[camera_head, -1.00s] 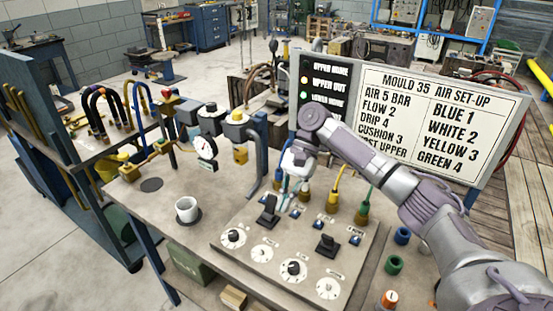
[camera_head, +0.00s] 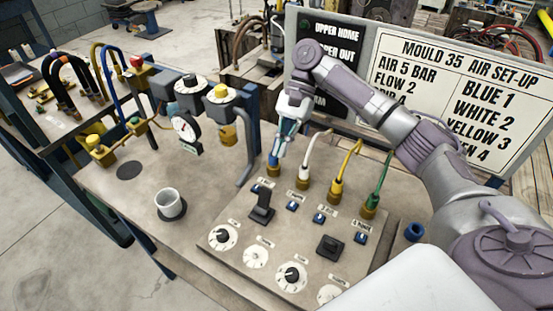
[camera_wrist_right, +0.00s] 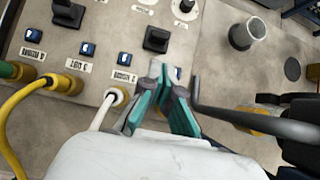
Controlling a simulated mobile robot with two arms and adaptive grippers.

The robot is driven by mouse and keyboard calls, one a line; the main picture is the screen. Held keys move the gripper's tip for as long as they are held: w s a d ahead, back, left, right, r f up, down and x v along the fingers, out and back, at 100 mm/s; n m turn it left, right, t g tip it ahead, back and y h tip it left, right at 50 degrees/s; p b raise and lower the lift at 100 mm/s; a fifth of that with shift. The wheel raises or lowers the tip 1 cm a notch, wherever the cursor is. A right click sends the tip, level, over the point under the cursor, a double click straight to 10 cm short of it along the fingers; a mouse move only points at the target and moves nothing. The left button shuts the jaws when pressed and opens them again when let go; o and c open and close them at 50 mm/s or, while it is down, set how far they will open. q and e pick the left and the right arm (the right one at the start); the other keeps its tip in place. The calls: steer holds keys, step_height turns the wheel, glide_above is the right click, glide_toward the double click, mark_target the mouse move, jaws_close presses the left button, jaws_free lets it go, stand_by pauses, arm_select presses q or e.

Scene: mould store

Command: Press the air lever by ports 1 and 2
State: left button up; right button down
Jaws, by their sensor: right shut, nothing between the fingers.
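The black air lever by ports 1 and 2 (camera_head: 262,207) stands up from the sloping panel (camera_head: 228,275) in the head view; it also shows in the right wrist view (camera_wrist_right: 157,38). My right gripper (camera_head: 279,157) is shut and empty. It points down near the blue hose at port 1 (camera_head: 273,170), behind and above the lever. In the right wrist view its closed teal fingertips (camera_wrist_right: 165,76) lie just below the lever, with a visible gap in the picture. They partly cover a blue button. My left gripper is not in view.
A second black lever (camera_head: 328,247) sits by ports 3 and 4. White (camera_head: 305,172), yellow (camera_head: 338,182) and green (camera_head: 371,194) hoses rise close beside my gripper. A grey bent pipe (camera_wrist_right: 235,118) is near the fingers. A mug (camera_head: 170,204) stands left of the panel.

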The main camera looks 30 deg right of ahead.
mark_target(264, 202)
steer(key=p+x, duration=0.1)
steer(key=x, duration=0.7)
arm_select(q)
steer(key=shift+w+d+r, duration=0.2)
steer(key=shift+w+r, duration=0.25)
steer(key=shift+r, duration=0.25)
arm_select(e)
steer(key=shift+s+a+f, duration=0.1)
steer(key=shift+a+f, duration=0.05)
steer(key=shift+f, duration=0.2)
